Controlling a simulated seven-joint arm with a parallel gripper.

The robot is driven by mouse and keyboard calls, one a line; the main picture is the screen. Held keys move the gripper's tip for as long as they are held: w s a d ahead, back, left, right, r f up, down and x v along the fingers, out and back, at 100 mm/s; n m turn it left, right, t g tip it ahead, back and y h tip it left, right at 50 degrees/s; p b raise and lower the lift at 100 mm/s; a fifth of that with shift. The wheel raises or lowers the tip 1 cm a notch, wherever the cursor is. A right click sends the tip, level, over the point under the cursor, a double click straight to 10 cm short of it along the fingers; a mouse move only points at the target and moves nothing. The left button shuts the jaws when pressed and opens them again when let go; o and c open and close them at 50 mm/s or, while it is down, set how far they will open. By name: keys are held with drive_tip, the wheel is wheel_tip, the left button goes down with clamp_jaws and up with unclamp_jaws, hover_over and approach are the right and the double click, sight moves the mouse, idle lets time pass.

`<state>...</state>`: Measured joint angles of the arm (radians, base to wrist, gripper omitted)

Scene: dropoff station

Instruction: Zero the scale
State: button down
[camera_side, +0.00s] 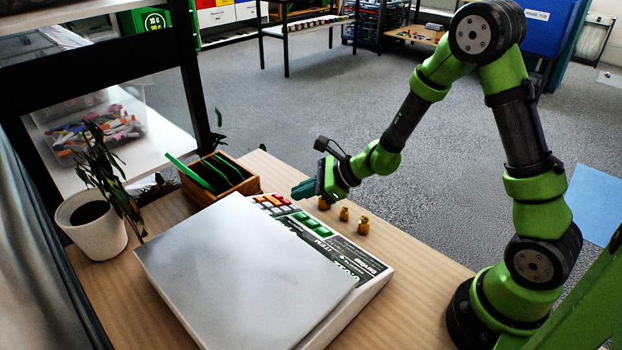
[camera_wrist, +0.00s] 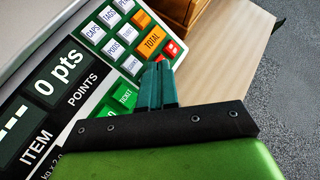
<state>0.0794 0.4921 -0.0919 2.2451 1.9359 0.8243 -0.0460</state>
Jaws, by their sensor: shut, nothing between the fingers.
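The scale (camera_side: 370,283) stands on the wooden table, with a bare, flat metal pan (camera_side: 240,275) on top. Its keypad (camera_side: 285,210) lies along the far side and has white, orange, green and red keys. In the wrist view, the display (camera_wrist: 55,85) reads "0 pts" over POINTS, with dashes over ITEM. A red key (camera_wrist: 170,49) sits at the keypad's corner, just past my fingertips. My gripper (camera_side: 303,190) is shut and empty, above the keypad's far edge. Its green fingers (camera_wrist: 158,68) hide part of the keys near the TICKET key (camera_wrist: 124,97). Contact with a key cannot be told.
Several small brass weights (camera_side: 344,213) stand on the table right of my gripper. A wooden box (camera_side: 245,184) with green items sits behind the scale. A potted plant (camera_side: 95,238) stands at the left. The table's front right (camera_side: 425,300) is clear.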

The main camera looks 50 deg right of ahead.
drive_tip(key=shift+f, duration=0.1)
idle(0.4)
drive_tip(key=shift+a+f, duration=0.15)
drive_tip(key=shift+f, duration=0.15)
drive_tip(key=shift+a+f, duration=0.2)
drive_tip(key=shift+f, duration=0.15)
idle(0.6)
idle(0.3)
drive_tip(key=shift+d+r, duration=0.35)
drive_tip(key=shift+r, duration=0.4)
drive_tip(key=r, duration=0.1)
drive_tip(key=d+r, duration=0.1)
drive_tip(key=r, duration=0.1)
drive_tip(key=d+r, duration=0.1)
drive_tip(key=shift+r, duration=0.3)
idle(0.4)
